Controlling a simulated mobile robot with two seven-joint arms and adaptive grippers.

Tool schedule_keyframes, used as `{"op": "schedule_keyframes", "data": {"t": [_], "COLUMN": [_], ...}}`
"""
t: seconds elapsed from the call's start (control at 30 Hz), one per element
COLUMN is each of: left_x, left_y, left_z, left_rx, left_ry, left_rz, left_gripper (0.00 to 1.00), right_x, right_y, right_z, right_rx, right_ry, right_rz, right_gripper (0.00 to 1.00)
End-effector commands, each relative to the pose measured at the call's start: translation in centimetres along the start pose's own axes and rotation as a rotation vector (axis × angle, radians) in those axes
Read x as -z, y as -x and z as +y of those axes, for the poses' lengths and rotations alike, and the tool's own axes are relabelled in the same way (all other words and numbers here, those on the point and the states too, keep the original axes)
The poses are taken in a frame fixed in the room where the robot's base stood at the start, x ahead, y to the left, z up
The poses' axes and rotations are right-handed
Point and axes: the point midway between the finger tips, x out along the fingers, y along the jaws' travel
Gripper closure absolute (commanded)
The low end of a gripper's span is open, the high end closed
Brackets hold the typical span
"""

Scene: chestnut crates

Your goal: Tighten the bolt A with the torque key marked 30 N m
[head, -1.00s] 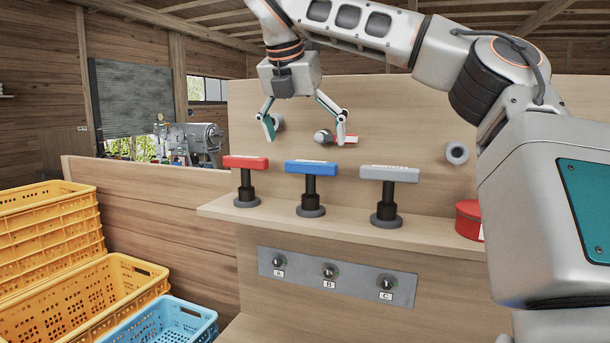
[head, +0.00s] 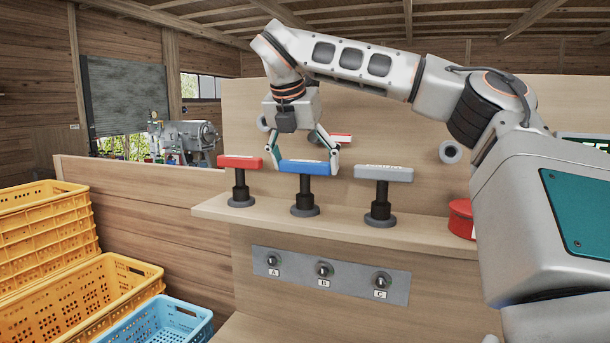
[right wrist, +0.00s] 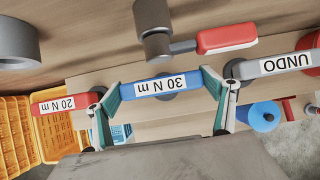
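The blue torque key (head: 308,167) stands upright on the shelf; its label reads 30 N m in the right wrist view (right wrist: 160,87). My right gripper (head: 302,172) is over it, fingers spread at the two ends of the blue handle. In the right wrist view the fingers (right wrist: 162,98) look open and very close to the handle ends; contact is unclear. The bolt A (head: 273,261) is leftmost on the grey plate (head: 300,273) below the shelf. The red key (head: 240,162), marked 20 N m, stands left. My left gripper is not in view.
The grey key (head: 384,173), marked UNDO, stands right of the blue one. Bolts B (head: 323,269) and C (head: 381,281) are beside A. A red tin (head: 461,217) sits at right on the shelf (head: 340,223). Yellow crates (head: 80,290) and a blue crate (head: 160,322) stand at left.

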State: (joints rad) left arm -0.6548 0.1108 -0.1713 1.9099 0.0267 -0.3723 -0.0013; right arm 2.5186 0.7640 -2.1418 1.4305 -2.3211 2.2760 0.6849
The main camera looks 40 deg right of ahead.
Motion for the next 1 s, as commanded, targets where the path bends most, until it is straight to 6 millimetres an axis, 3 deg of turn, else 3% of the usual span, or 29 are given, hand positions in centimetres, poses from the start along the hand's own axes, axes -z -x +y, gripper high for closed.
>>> {"op": "schedule_keyframes", "data": {"t": [0.43,0.73,1.0], "left_x": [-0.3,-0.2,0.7], "left_y": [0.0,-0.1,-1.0], "left_z": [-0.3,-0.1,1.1], "left_rx": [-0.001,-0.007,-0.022], "left_ry": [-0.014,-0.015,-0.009], "left_rz": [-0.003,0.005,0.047], "left_gripper": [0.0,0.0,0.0], "right_x": [-0.2,-1.9,3.8], "right_y": [0.3,3.4,6.0], "right_z": [0.0,0.0,0.1], "right_rx": [0.0,-0.001,-0.001], "right_ry": [-0.001,-0.003,0.005], "right_rz": [-0.001,-0.004,-0.005], "right_gripper": [0.46,0.46,0.46]}}
